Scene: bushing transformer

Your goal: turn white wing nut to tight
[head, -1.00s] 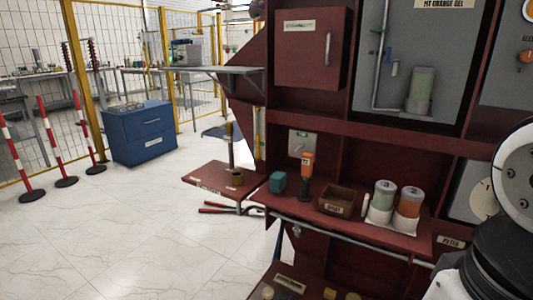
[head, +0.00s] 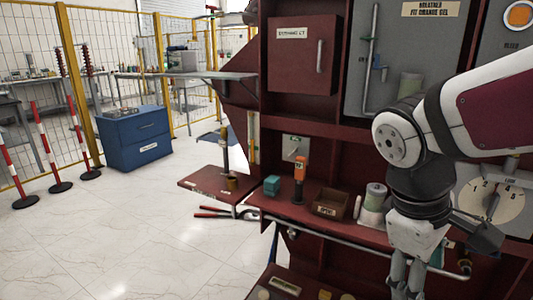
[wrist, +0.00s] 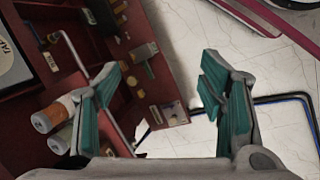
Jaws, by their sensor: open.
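I cannot make out a white wing nut for certain in either view. A grey plate with a small pale fitting (head: 295,148) is on the back wall of the dark red cabinet, too small to identify. My gripper (head: 405,285) points down at the lower right of the head view, in front of the cabinet shelf. In the wrist view my gripper (wrist: 160,85) has its two teal-padded fingers wide apart, with nothing between them. The cabinet and floor show beyond the fingers.
A side shelf (head: 205,186) juts left. White floor (head: 120,245) at left is open.

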